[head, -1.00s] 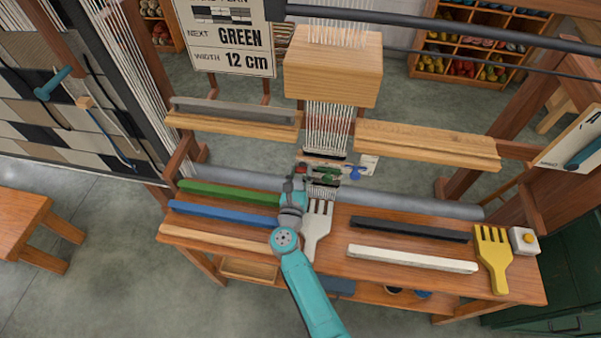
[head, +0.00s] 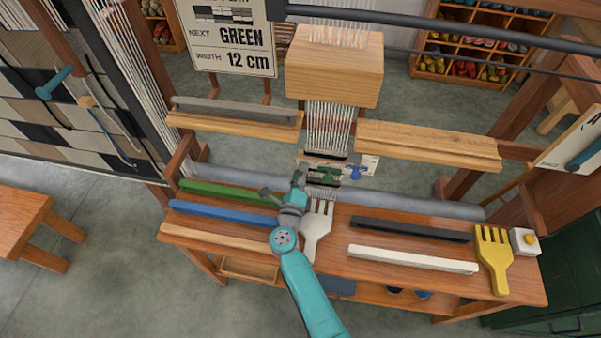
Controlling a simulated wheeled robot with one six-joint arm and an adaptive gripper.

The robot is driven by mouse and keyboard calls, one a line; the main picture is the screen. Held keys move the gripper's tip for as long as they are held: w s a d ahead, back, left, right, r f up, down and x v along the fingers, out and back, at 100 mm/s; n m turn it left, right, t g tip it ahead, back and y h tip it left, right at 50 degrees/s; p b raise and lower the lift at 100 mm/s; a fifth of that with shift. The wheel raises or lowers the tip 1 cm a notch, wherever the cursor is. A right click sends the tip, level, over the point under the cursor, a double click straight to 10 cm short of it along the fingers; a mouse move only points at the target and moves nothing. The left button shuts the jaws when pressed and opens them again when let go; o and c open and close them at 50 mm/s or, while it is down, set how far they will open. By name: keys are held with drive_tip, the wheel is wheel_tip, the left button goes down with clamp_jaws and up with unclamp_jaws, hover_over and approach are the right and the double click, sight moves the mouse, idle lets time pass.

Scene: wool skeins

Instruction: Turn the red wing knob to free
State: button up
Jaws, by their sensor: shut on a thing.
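My gripper (head: 303,172) is at the near end of the warp, at the left part of the small metal fitting below the hanging threads. It is small and dark in the head view, and its fingers are seen from behind. It is shut at the place of the red wing knob, which is hidden behind the gripper and wrist. The knob's angle cannot be told. A blue knob (head: 355,174) sits apart on the right part of the same fitting, beside a pale plate (head: 370,163).
A white fork-shaped beater (head: 317,226) lies close to the right of my wrist. Green (head: 215,189) and blue (head: 222,213) bars lie left. A dark bar (head: 410,229), a white bar (head: 412,259) and a yellow fork (head: 493,258) lie right. The wooden block (head: 333,68) hangs above.

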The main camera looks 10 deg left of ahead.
drive_tip(key=n, duration=0.5)
drive_tip(key=shift+f, duration=0.1)
idle(0.5)
drive_tip(key=o, duration=1.1)
drive_tip(key=shift+o, duration=0.2)
drive_tip(key=s, duration=1.2)
drive_tip(key=shift+a, duration=0.25)
